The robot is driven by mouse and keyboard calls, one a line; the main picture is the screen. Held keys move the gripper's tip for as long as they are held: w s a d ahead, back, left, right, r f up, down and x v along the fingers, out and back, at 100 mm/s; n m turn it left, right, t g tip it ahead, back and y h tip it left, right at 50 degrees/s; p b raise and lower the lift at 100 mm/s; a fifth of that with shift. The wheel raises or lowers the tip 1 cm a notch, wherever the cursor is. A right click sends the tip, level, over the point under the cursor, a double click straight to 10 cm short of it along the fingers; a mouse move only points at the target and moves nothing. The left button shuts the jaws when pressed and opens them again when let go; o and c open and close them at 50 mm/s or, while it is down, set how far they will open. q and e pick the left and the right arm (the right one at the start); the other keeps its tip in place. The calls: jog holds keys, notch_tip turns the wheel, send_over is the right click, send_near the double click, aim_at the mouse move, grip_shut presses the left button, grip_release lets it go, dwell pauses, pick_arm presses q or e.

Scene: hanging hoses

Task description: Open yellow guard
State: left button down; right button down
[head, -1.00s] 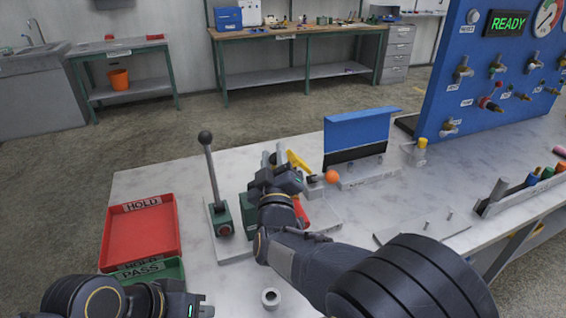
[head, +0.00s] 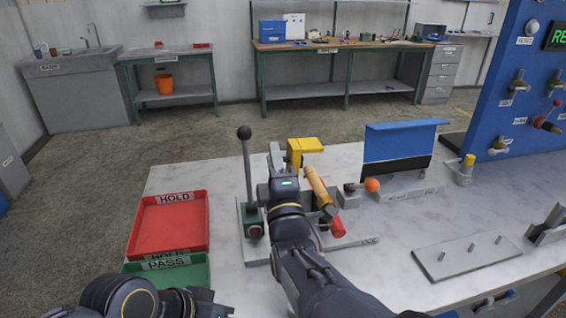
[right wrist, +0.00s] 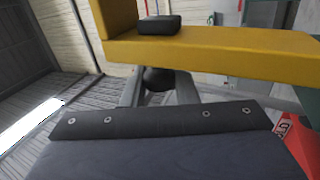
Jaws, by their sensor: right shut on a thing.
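The yellow guard (head: 306,146) stands raised at the back of a grey fixture on the bench, right of my right gripper. It also crosses the right wrist view as a thick yellow bar (right wrist: 215,50) with a small black block on it. My right gripper (head: 276,160) is at the guard's left side. In the right wrist view its two fingers (right wrist: 158,90) are closed around a dark round knob just below the yellow bar. The knob's join to the guard is hidden. My left gripper (head: 212,303) is at the bottom edge, its fingers partly cut off.
A black-knobbed lever (head: 247,170) stands close left of my right gripper. A tan and red cylinder (head: 319,190) lies tilted right of it. A blue panel (head: 400,142) and an orange ball (head: 372,185) are further right. Red HOLD (head: 140,228) and green PASS (head: 200,272) trays are left.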

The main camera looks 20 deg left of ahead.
pick_arm(q)
jog(key=shift+f, duration=0.3)
pick_arm(e)
jog(key=shift+s+a+f+n, duration=0.2)
jog(key=shift+a+n, duration=0.1)
jog(key=shift+n, duration=0.4)
jog(key=shift+g, duration=0.3)
jog(key=c, duration=1.2)
grip_release()
jog(key=shift+o, duration=0.2)
pick_arm(q)
jog(key=shift+f+b, duration=0.6)
jog(key=shift+b, duration=0.2)
pick_arm(e)
jog(key=v, duration=0.8)
jog(key=shift+w, duration=0.1)
jog(key=shift+f, duration=0.1)
